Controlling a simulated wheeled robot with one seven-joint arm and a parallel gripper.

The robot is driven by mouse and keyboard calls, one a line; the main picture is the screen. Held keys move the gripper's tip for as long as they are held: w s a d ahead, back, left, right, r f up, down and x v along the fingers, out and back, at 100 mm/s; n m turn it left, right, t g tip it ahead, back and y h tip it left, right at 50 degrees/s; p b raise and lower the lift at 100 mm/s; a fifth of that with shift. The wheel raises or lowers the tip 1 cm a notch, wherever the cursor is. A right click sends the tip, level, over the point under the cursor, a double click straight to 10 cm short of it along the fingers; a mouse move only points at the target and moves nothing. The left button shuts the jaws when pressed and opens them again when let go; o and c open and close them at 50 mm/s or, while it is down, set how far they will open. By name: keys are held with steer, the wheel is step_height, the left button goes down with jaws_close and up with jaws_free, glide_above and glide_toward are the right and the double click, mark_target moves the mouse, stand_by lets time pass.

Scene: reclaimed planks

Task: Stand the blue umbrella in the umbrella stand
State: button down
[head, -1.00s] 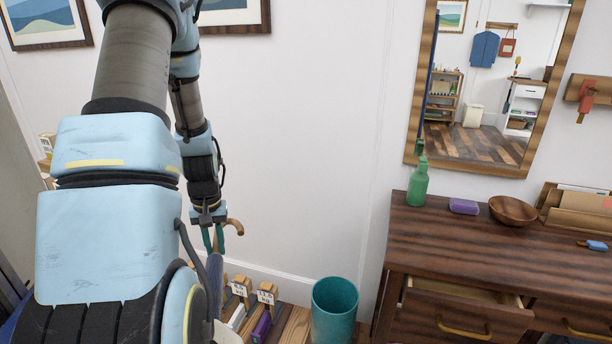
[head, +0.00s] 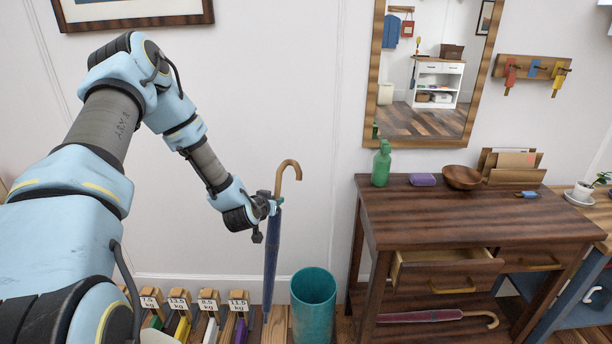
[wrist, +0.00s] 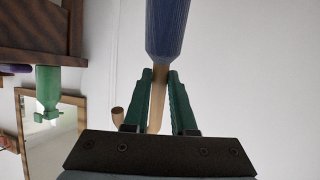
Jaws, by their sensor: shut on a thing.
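The blue umbrella (head: 271,255) hangs upright with its tan hooked handle (head: 288,165) at the top and its tip pointing down. My gripper (head: 272,207) is shut on it just below the handle. In the wrist view my green fingers (wrist: 159,105) close around the tan shaft, beside the blue canopy (wrist: 168,28). The umbrella stand, a teal open-topped bin (head: 313,308), is on the floor just right of the umbrella. The umbrella's lower end is left of the stand and outside it. The bottom of the stand is cut off by the picture edge.
A wooden desk (head: 470,217) stands right of the stand, its left drawer (head: 447,270) partly open. A maroon umbrella (head: 432,316) lies on its lower shelf. Labelled weights (head: 208,310) line the floor to the left. A green bottle (head: 381,165) stands on the desk.

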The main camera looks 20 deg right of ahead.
steer(key=s+d+r+t+h, duration=0.2)
steer(key=s+d+r+t, duration=0.15)
steer(key=d+r, duration=0.5)
step_height(320, 180, down, 30)
steer(key=d+b, duration=0.1)
steer(key=b, duration=1.9)
steer(key=shift+w+r+n+t+b, duration=0.15)
steer(key=shift+w+n+t+b, duration=0.25)
steer(key=shift+w+t, duration=0.05)
